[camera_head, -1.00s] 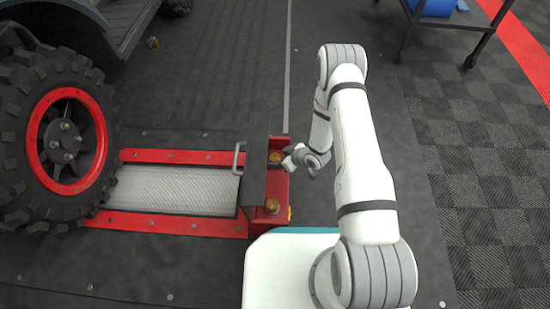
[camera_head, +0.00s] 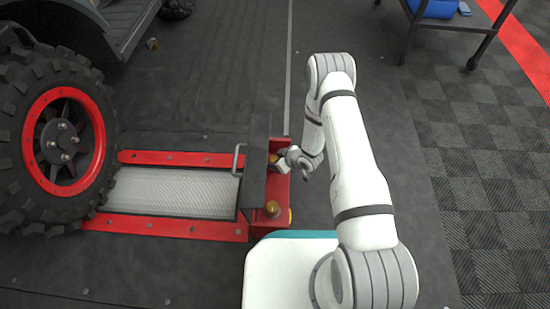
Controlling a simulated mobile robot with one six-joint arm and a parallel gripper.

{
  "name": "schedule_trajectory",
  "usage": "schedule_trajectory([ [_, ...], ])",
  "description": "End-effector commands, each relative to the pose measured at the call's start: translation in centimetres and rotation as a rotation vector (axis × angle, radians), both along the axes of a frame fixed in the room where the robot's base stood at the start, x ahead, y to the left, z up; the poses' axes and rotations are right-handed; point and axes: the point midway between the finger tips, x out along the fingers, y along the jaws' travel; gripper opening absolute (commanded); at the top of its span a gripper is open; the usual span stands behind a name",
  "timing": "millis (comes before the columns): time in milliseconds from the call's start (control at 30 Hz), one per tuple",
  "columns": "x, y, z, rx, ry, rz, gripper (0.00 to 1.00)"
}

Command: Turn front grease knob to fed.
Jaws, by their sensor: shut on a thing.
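Two brass-coloured knobs sit on the red end block (camera_head: 282,205) of the roller unit. One knob (camera_head: 272,208) is near the block's lower end, in plain view. The other knob (camera_head: 273,158) is at the upper end, partly hidden by my gripper (camera_head: 281,161). My gripper reaches in from the right and is shut on this upper knob. The fingertips are small here, and the knob's turn position cannot be read. No label for "fed" is legible.
A dark upright plate with a grey handle (camera_head: 238,158) stands just left of the knobs. The metal roller (camera_head: 172,191) lies between red rails. A large tyre (camera_head: 50,140) with a red rim is at left. A cart (camera_head: 455,22) stands at upper right.

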Motion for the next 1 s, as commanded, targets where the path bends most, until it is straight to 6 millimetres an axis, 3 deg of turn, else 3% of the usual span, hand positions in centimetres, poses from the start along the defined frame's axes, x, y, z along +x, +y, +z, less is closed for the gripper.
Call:
schedule_trajectory([
  [167, -0.05, -0.01, -0.01, 0.0, 0.001, 0.001, 0.2],
  [733, -0.21, -0.11, -0.03, -0.001, 0.004, -0.024, 0.2],
  [1000, -0.32, -0.13, -0.02, -0.001, 0.006, -0.119, 0.2],
])
